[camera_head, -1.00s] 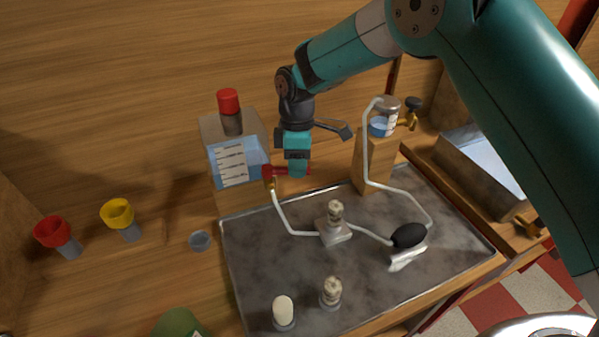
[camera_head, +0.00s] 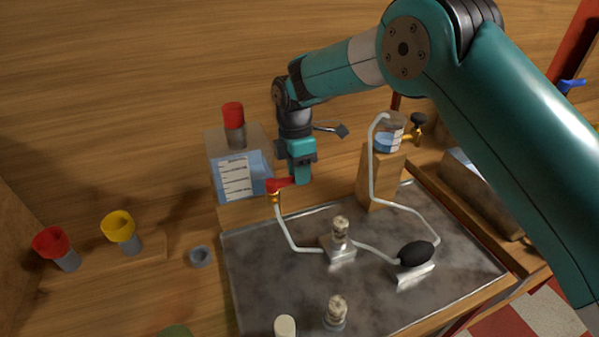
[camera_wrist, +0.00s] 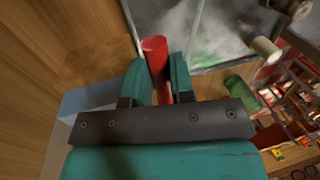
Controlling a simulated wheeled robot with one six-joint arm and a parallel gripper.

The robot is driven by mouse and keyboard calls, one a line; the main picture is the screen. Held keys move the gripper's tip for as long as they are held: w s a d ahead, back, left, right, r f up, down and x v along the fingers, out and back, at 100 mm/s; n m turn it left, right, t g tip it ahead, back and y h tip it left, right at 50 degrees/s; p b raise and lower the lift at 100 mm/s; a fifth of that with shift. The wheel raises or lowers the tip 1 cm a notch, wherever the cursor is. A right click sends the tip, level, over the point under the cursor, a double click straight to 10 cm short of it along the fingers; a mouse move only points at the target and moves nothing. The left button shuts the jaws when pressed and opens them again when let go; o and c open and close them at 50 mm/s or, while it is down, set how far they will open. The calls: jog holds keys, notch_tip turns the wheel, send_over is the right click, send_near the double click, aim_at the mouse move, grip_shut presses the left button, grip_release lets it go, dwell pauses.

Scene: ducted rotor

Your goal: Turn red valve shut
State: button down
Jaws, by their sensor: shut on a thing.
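The red valve (camera_head: 279,185) sits on a brass fitting at the lower right of a clear tank with blue liquid (camera_head: 240,177). A white tube runs from it across the tray. My gripper (camera_head: 300,178) is at the valve's handle, pointing down. In the wrist view, the red handle (camera_wrist: 156,62) stands between the two teal fingers of my gripper (camera_wrist: 159,82), which are shut on it. The handle slants slightly in the head view. The fingers hide part of its right end.
A grey metal tray (camera_head: 290,285) holds stoppered pieces, tubing and a black bulb (camera_head: 416,253). A jar (camera_head: 389,136) stands on a wooden block (camera_head: 378,180) to the right. Red (camera_head: 52,241) and yellow (camera_head: 119,226) cups stand at left. A red-capped bottle (camera_head: 234,125) tops the tank.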

jog(key=shift+a+r, duration=0.1)
jog(key=shift+r, duration=0.05)
jog(key=c, duration=1)
grip_release()
jog(key=shift+w+a+r+p, duration=0.2)
jog(key=shift+w+r+p, duration=0.6)
jog(key=shift+r, duration=2.05)
jog(key=shift+w+a+r+p, duration=0.2)
jog(key=shift+r+p, duration=0.95)
jog(key=shift+r, duration=1.65)
jog(key=shift+w+a+r+p, duration=0.15)
jog(key=shift+w+r+p, duration=0.65)
jog(key=shift+r, duration=2.05)
jog(key=shift+s, duration=0.2)
